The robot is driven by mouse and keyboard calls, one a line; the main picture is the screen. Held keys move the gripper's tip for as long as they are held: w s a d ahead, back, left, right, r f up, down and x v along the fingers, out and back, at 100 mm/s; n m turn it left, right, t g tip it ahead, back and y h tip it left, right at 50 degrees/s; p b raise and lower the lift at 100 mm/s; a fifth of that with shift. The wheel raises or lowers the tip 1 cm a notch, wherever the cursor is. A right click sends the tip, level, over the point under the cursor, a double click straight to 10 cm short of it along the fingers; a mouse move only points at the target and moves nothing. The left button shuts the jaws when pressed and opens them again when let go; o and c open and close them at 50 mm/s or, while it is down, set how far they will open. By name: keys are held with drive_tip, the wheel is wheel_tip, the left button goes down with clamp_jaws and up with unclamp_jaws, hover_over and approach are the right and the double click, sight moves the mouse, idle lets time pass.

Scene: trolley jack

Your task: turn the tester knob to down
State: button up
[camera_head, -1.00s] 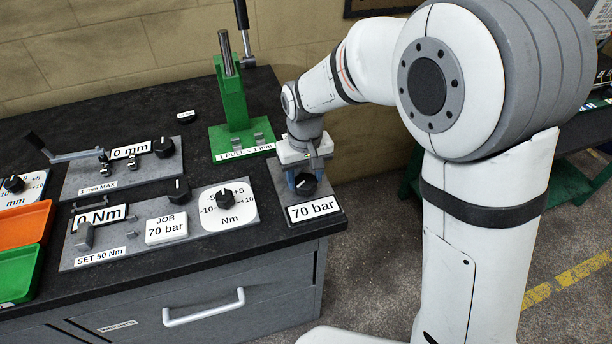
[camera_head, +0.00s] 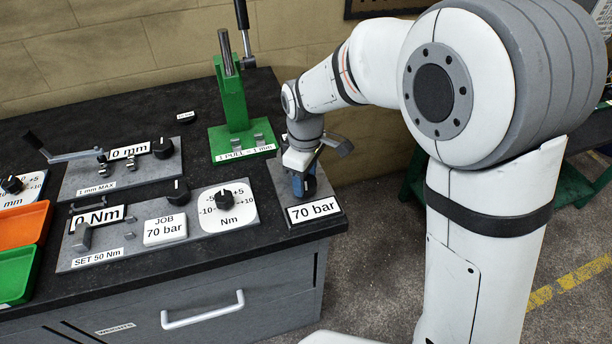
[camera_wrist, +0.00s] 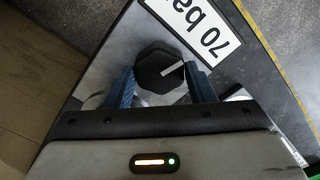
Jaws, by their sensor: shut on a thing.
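The tester knob (camera_head: 310,186) is black and faceted, on a grey plate beside a white "70 bar" label (camera_head: 313,210). In the wrist view the knob (camera_wrist: 158,72) shows a white pointer line, slanting up to the right, toward the right finger. The "70 bar" label (camera_wrist: 196,28) appears upside down there. My gripper (camera_wrist: 160,76) has blue fingers on both sides of the knob and is shut on it. In the head view my gripper (camera_head: 304,184) comes down from above, partly covering the knob, so its pointer is hard to read there.
A green press-like stand (camera_head: 235,105) is behind and left of the tester. A panel with a Nm dial (camera_head: 224,198) and a job sign (camera_head: 166,229) lies to the left. Orange (camera_head: 22,228) and green (camera_head: 18,272) trays are at far left. The bench edge is close in front.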

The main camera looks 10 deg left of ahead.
drive_tip(key=shift+n, duration=0.3)
drive_tip(key=shift+w, duration=0.1)
drive_tip(key=o, duration=1)
drive_tip(key=shift+c, duration=0.2)
